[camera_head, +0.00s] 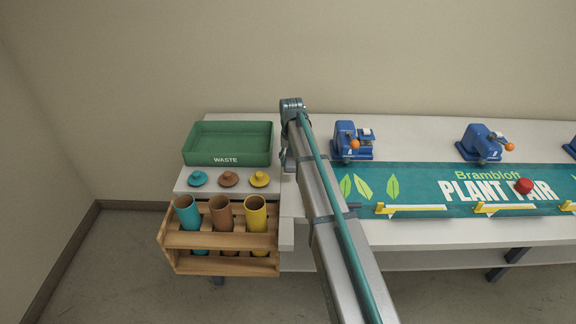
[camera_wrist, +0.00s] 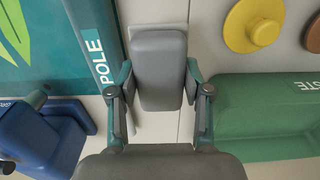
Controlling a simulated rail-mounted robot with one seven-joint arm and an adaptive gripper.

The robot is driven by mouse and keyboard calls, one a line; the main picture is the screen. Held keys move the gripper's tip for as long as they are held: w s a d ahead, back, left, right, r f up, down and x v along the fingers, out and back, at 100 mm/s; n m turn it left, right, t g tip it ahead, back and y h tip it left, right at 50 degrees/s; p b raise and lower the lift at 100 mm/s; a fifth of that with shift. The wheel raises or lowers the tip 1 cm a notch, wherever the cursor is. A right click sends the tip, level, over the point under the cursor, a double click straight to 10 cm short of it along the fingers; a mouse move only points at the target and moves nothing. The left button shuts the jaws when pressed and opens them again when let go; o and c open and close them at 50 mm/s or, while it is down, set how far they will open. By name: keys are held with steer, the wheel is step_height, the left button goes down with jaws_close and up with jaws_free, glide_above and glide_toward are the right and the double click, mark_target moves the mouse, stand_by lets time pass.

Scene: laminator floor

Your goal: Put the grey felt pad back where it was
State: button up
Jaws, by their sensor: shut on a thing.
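In the wrist view, my gripper (camera_wrist: 160,82) has a finger on each side of a smooth grey block with rounded corners, which I take to be the grey felt pad (camera_wrist: 160,65). The gripper is shut on it. Pale tabletop with seam lines shows around and below it; the height above the table is hard to tell. In the head view, my arm covers the pad, and only part of the gripper (camera_head: 288,162) shows beside the arm, over the table between the green waste tray and a blue device.
The green WASTE tray (camera_head: 228,142) is left of my arm, with turquoise, brown and yellow lids (camera_head: 259,179) before it. A wooden rack (camera_head: 215,241) holds three tubes. Right lies the teal banner (camera_head: 420,187), with blue devices (camera_head: 350,140), yellow-white bars (camera_head: 412,209) and a red knob (camera_head: 523,185).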

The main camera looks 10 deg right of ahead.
steer(key=shift+w+a+f+p, duration=0.15)
steer(key=shift+w+a+f, duration=0.05)
steer(key=shift+w+f, duration=0.2)
steer(key=shift+w+a+f+p, duration=0.2)
steer(key=shift+w+f, duration=0.1)
steer(key=shift+f, duration=0.2)
step_height(320, 180, down, 3)
steer(key=shift+r+p, duration=0.15)
steer(key=shift+p, duration=0.75)
steer(key=shift+f, duration=0.3)
steer(key=shift+f, duration=0.15)
steer(key=o, duration=1.1)
step_height(320, 180, up, 12)
steer(key=b, duration=0.4)
steer(key=shift+r, duration=0.2)
